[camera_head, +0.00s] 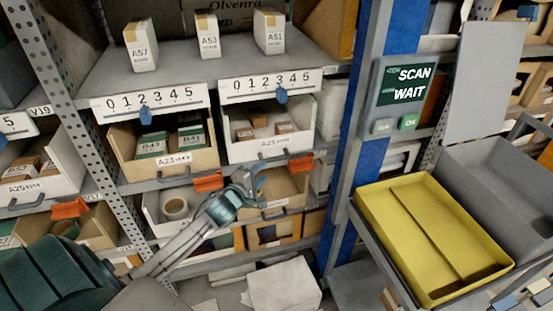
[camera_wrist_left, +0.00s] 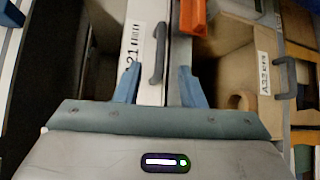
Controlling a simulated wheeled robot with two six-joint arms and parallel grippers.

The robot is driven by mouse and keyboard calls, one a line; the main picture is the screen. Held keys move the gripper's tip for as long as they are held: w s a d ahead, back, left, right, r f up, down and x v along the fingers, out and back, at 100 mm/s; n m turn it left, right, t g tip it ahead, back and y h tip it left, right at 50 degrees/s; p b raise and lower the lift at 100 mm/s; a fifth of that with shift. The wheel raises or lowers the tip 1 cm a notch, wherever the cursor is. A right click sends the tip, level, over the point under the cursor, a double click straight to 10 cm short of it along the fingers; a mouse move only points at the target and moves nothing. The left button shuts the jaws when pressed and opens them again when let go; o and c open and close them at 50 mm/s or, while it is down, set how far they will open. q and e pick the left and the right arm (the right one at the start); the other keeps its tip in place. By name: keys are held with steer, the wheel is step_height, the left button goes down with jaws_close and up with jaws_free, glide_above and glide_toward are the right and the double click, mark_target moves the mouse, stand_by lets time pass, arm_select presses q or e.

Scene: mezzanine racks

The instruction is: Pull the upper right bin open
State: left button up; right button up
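The upper right bin (camera_head: 232,149), white and labelled A21, sits on the rack under the 0–5 scale strip, with small brown boxes inside. Its white front and dark handle (camera_wrist_left: 158,55) show in the left wrist view. My left gripper (camera_head: 254,181) is in front of the rack, just below that bin's front. In the wrist view the blue fingers of the left gripper (camera_wrist_left: 160,88) are spread apart. The handle lies beyond and roughly between their tips, with no grasp visible. My right gripper is in neither view.
The upper left bin (camera_head: 168,167) has green boxes. A blue post (camera_head: 360,100) and yellow tray (camera_head: 395,215) stand at the right.

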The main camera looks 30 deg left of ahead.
mark_target(275, 160)
arm_select(q)
steer(key=w, duration=0.3)
steer(key=w+f, duration=0.1)
steer(key=w, duration=0.2)
steer(key=w+p, duration=0.1)
steer(key=w, duration=0.3)
steer(key=shift+w+a+f, duration=0.1)
steer(key=shift+a+f, duration=0.25)
jaws_close()
